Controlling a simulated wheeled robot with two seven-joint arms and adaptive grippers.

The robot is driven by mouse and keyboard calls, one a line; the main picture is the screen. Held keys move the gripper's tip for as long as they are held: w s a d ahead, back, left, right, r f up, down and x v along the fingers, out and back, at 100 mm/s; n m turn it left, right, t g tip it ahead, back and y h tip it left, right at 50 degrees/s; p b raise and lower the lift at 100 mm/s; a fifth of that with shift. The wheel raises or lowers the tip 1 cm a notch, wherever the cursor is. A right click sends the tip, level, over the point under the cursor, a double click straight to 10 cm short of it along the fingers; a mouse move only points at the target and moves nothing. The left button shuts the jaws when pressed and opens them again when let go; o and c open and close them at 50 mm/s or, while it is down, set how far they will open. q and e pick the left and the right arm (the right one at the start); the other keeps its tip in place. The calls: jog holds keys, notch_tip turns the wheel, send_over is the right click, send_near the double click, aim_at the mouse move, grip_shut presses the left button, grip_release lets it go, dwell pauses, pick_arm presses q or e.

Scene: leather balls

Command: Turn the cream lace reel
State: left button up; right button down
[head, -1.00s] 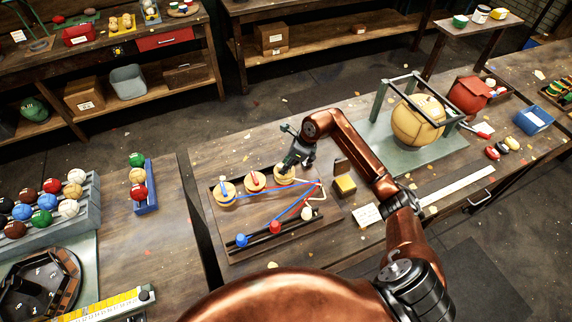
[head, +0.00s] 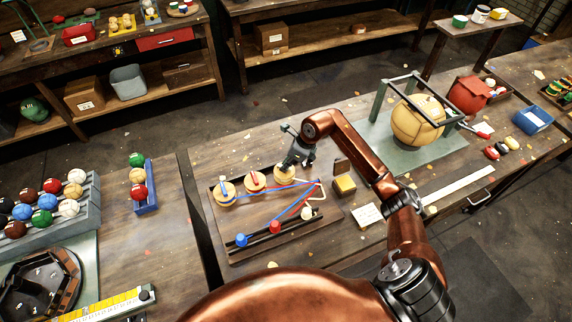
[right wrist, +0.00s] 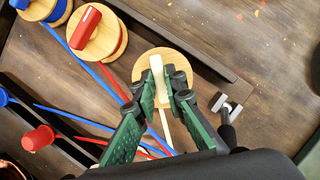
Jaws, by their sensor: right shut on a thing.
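The cream lace reel (head: 285,176) is a round wooden disc at the right end of a row of three on a wooden board. In the right wrist view it is the wooden disc (right wrist: 146,66) with an upright cream handle (right wrist: 158,72). My right gripper (head: 289,166) is over this reel from above. In the right wrist view its green-padded fingers (right wrist: 165,88) are shut on the cream handle, one on each side. The fingers hide part of the disc. My left gripper is not in view.
The blue-handled reel (head: 225,193) and red-handled reel (head: 255,182) stand close by on the left. Blue, red and cream laces cross the board to blue (head: 241,240), red (head: 274,227) and cream (head: 307,213) pegs.

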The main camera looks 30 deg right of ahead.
jog(key=m+t+h+p, duration=0.1)
jog(key=m, duration=0.3)
jog(key=shift+r, duration=0.15)
jog(key=m+h, duration=0.2)
jog(key=m, duration=0.3)
jog(key=shift+a, duration=0.2)
jog(key=shift+m, duration=0.3)
jog(key=c, duration=2)
grip_release()
jog(key=shift+s, duration=0.1)
jog(key=v, duration=1.1)
jog(key=shift+s+a+r, duration=0.2)
jog(key=shift+s+r, duration=0.1)
jog(key=shift+f, duration=0.1)
